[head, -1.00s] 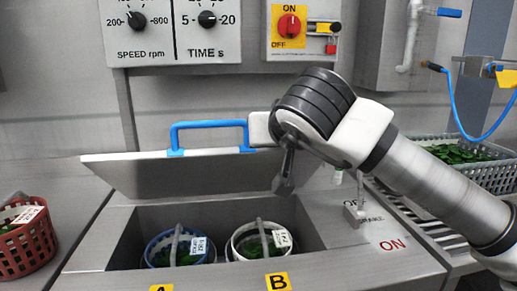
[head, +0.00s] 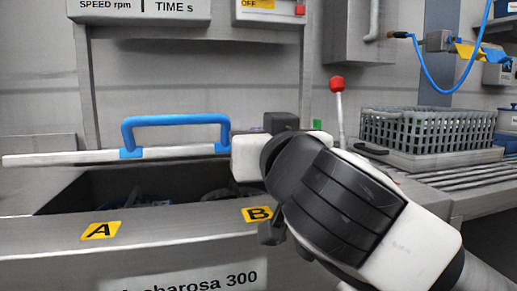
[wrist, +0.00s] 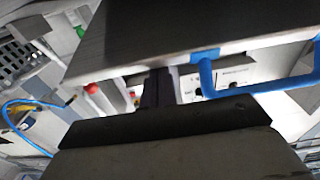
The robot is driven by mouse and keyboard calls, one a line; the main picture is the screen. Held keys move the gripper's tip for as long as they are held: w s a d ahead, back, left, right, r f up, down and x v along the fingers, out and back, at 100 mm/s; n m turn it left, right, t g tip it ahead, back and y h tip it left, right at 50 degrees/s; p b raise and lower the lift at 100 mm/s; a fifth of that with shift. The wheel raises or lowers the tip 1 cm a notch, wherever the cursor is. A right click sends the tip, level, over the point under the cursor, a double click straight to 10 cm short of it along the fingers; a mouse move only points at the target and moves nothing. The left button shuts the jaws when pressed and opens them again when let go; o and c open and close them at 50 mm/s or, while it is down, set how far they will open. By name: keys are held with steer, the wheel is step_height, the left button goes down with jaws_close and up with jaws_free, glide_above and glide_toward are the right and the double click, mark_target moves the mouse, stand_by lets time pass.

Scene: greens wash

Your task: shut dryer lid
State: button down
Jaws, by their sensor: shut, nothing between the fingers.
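The dryer lid (head: 75,157) is a grey slab with a blue handle (head: 175,121) on its front edge. In the head view it is seen nearly edge-on and stands open above the dark dryer opening (head: 95,188). In the wrist view the lid (wrist: 150,28) crosses the top, with its handle (wrist: 262,88) at the right. My gripper (wrist: 158,86) is shut and empty, close to the lid's edge, left of the handle in that view; I cannot tell whether it touches.
Baskets inside the opening are dim and mostly hidden. A red-knobbed lever (head: 338,85) stands right of the lid. A grey crate (head: 425,128) sits farther right.

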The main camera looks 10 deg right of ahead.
step_height(320, 180, down, 2)
steer(key=shift+s+b, duration=0.15)
steer(key=shift+b, duration=0.4)
steer(key=f+b, duration=0.2)
steer(key=b, duration=0.1)
steer(key=shift+s+f+b, duration=0.3)
steer(key=shift+s, duration=0.05)
steer(key=shift+r, duration=0.15)
